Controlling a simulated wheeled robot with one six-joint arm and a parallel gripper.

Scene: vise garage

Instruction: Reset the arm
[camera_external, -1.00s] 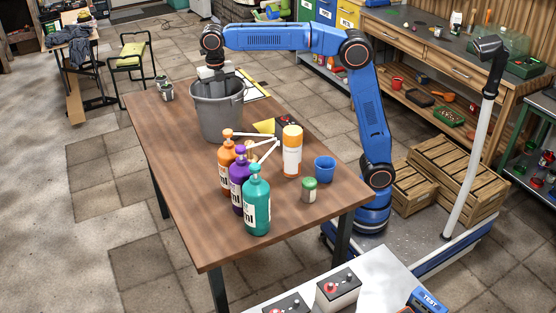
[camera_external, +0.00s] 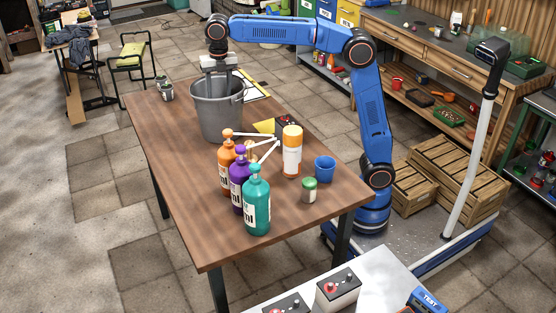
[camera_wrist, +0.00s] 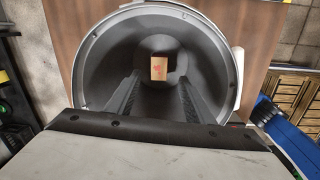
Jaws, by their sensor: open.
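My gripper (camera_external: 217,78) points down into the mouth of a grey bucket (camera_external: 219,116) on the brown table (camera_external: 185,185). In the wrist view its two fingers (camera_wrist: 159,105) are apart, with nothing between them, inside the bucket's rim (camera_wrist: 92,40). A small tan box with a red mark (camera_wrist: 159,68) lies at the bottom of the bucket, apart from the fingers. In the external view the bucket wall hides the fingertips and the box.
Orange (camera_external: 226,165), purple (camera_external: 240,182) and teal (camera_external: 257,207) pump bottles stand nearer the camera. An orange-topped can (camera_external: 292,152), a blue cup (camera_external: 325,169) and a green-lidded jar (camera_external: 309,190) stand to their right. Small cans (camera_external: 166,90) stand behind the bucket.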

